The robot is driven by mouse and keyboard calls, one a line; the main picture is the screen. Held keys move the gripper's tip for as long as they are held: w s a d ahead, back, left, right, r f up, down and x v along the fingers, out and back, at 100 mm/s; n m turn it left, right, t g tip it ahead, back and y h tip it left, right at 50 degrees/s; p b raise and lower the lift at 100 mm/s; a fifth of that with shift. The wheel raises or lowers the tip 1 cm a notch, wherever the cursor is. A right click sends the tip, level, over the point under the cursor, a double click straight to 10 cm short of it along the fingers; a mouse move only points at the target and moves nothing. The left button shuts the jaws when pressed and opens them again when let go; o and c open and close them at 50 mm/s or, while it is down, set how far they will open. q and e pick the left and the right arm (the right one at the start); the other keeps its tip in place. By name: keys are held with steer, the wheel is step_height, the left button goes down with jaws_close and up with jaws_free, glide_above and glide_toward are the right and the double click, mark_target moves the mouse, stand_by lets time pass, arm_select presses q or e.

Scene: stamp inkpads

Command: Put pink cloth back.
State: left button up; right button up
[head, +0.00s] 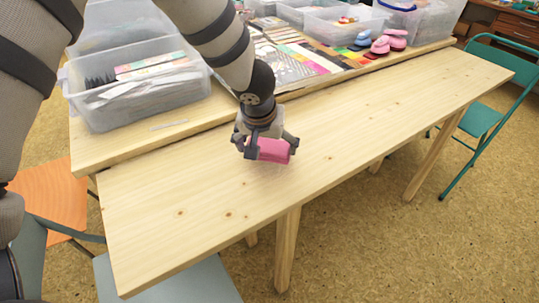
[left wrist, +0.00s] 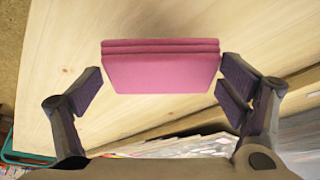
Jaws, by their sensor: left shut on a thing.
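The pink cloth (head: 274,150) is a folded, layered block in the head view. It is held above the light wooden bench top (head: 350,130), near its middle. My left gripper (head: 266,144) is shut on the cloth, with its fingers at the two sides. In the left wrist view the cloth (left wrist: 161,70) spans between the fingers of my left gripper (left wrist: 160,82), with its folded layers along the upper edge. The height of the cloth above the wood is hard to tell. My right gripper is not in view.
A clear plastic bin (head: 135,97) with papers stands at the left on the rear table. Printed sheets (head: 290,62), pink objects (head: 395,38) and more clear bins (head: 345,22) lie further back. A teal chair (head: 484,118) stands at the right. The front bench is otherwise clear.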

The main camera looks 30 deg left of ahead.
mark_target(268, 152)
arm_select(q)
steer(key=shift+d+f, duration=0.2)
steer(key=shift+f, duration=1.55)
steer(key=o, duration=0.8)
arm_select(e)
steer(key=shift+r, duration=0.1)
arm_select(q)
steer(key=shift+r, duration=0.15)
steer(key=p+v, duration=0.2)
steer(key=v, duration=1)
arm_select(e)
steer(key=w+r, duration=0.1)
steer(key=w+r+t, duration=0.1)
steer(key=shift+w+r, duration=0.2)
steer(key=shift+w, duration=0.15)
arm_select(q)
steer(key=shift+s, duration=0.15)
